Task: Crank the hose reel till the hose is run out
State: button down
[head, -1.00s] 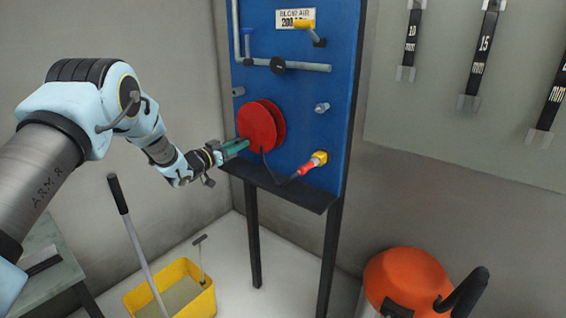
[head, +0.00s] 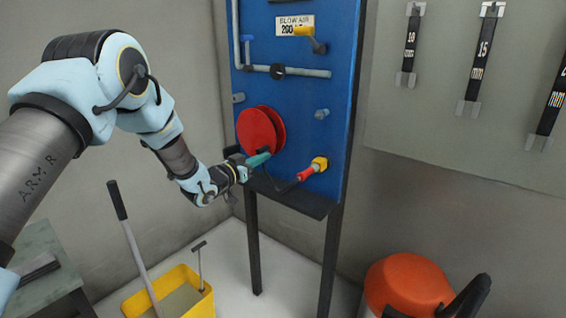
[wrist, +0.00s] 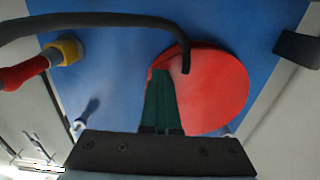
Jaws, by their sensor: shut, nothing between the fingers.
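The red hose reel (head: 256,131) is mounted on the blue panel, its round face toward the room. The dark hose (head: 282,187) loops below it to a red nozzle (head: 306,173) at a yellow fitting (head: 320,163). My gripper (head: 262,157) is at the reel's lower edge, its teal fingers shut and empty. In the wrist view the shut fingers (wrist: 163,85) overlap the left side of the reel's red face (wrist: 213,90), and the hose (wrist: 110,19) arches over to end in front of that face. I cannot make out a crank handle; whether the fingers touch the reel is unclear.
The blue panel (head: 300,100) also carries a pipe with a valve (head: 278,72), a yellow-handled lever (head: 305,31) and a grey peg (head: 322,114). A dark ledge (head: 300,200) runs below. A yellow bucket (head: 203,308) and an orange-topped vacuum (head: 408,283) stand on the floor.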

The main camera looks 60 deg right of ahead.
jog(key=s+r, duration=0.1)
jog(key=r, duration=0.1)
jog(key=shift+s+r, duration=0.35)
jog(key=shift+r, duration=0.05)
notch_tip(320, 180, up, 11)
jog(key=p, duration=0.4)
send_over(274, 147)
jog(key=w+a, duration=0.4)
jog(key=w, duration=0.1)
jog(key=shift+d+f, duration=0.15)
jog(key=shift+d, duration=0.1)
jog(key=shift+c, duration=1)
grip_release()
jog(key=shift+a, duration=0.1)
jog(key=a+b, duration=0.1)
jog(key=a, duration=0.5)
jog(key=shift+w+a+b, duration=0.15)
jog(key=shift+a+b, duration=0.15)
jog(key=shift+a, duration=0.1)
